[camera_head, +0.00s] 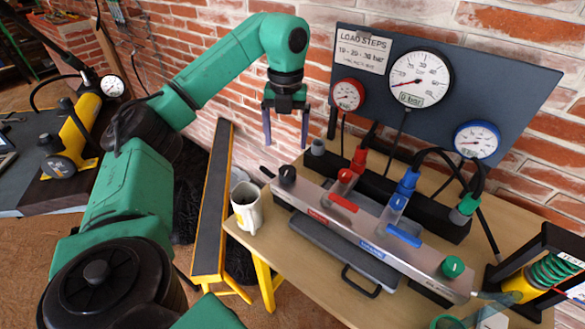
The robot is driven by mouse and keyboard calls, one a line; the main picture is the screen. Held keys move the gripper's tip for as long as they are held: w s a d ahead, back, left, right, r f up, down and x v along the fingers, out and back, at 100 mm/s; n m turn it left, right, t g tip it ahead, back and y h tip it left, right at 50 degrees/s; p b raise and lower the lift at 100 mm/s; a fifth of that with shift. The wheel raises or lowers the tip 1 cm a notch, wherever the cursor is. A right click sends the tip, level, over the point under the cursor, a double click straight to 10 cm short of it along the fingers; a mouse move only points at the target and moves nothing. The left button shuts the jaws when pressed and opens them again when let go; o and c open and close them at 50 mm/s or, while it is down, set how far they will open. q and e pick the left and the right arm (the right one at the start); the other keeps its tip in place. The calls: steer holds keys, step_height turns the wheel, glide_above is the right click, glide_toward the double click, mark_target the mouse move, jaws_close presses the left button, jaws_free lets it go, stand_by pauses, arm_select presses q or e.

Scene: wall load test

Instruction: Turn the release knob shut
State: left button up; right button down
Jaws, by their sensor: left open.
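The silver manifold bar (330,212) lies across the wooden table. A round black knob (287,174) stands at its left end and a round green knob (452,267) at its right end. A yellow hand pump (80,135) with black knobs stands on a dark bench at the far left. No label in view tells which knob is the release knob. My left gripper (286,144) hangs fingers down in the air near the manifold's left end, above the black knob in the picture. It is open and empty, apart from everything.
A red lever (343,203) and a blue lever (404,236) sit on the manifold. Hoses run to the dark gauge panel (490,78) behind. A white mug (247,207) stands at the table's left edge. A black frame with a green spring (552,268) stands at right.

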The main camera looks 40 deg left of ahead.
mark_target(288, 170)
arm_select(q)
steer(key=f, duration=0.9)
steer(key=shift+s+d+f, duration=0.1)
steer(key=shift+d+f, duration=0.15)
steer(key=shift+r, duration=0.1)
steer(key=c, duration=1.4)
steer(key=shift+o, duration=0.2)
steer(key=shift+r+m+p, duration=0.15)
steer(key=shift+m+p, duration=0.65)
steer(key=shift+m, duration=0.7)
steer(key=shift+m+p, duration=0.35)
steer(key=shift+m, duration=0.45)
arm_select(e)
steer(key=shift+d+r, duration=0.1)
steer(key=shift+r, duration=0.55)
arm_select(q)
steer(key=o, duration=1.4)
steer(key=shift+c, duration=0.2)
